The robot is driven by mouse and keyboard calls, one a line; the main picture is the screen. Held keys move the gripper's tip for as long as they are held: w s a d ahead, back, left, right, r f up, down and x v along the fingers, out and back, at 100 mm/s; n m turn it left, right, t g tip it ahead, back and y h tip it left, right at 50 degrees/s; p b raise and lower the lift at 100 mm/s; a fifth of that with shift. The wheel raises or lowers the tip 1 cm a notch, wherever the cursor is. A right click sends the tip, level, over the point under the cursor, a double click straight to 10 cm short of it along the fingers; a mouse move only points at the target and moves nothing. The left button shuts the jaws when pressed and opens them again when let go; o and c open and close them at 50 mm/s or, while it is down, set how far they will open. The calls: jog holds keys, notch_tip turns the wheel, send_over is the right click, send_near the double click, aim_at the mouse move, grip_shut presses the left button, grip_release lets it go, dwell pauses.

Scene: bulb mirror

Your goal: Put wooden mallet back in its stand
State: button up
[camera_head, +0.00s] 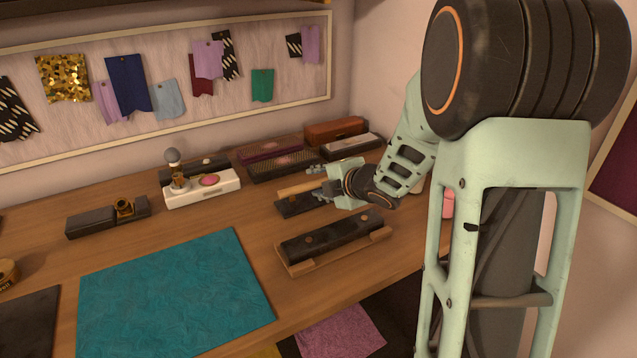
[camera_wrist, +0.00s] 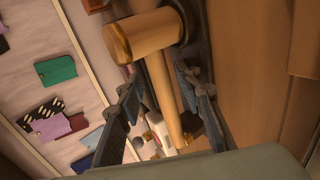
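The wooden mallet (camera_wrist: 145,35) shows in the wrist view, with a pale cylindrical head and a slim handle running down between my fingers. In the head view a pale wooden part of it (camera_head: 298,187) shows just left of my gripper (camera_head: 321,182), above a dark block (camera_head: 295,205). My gripper also shows in the wrist view (camera_wrist: 160,88). Its fingers are spread on both sides of the handle, with a clear gap on the left side. I cannot tell which holder is the mallet's stand, or whether the mallet rests on the dark block.
A long dark box on a wooden tray (camera_head: 284,265) lies in front of my gripper. Dark brush-like blocks (camera_head: 283,166) and a brown case (camera_head: 335,131) stand behind. A white holder (camera_head: 203,190) is to the left. A teal mat (camera_head: 175,295) covers the table's front left.

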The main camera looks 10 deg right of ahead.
jog(key=shift+s+f, duration=0.1)
jog(key=v, duration=1.2)
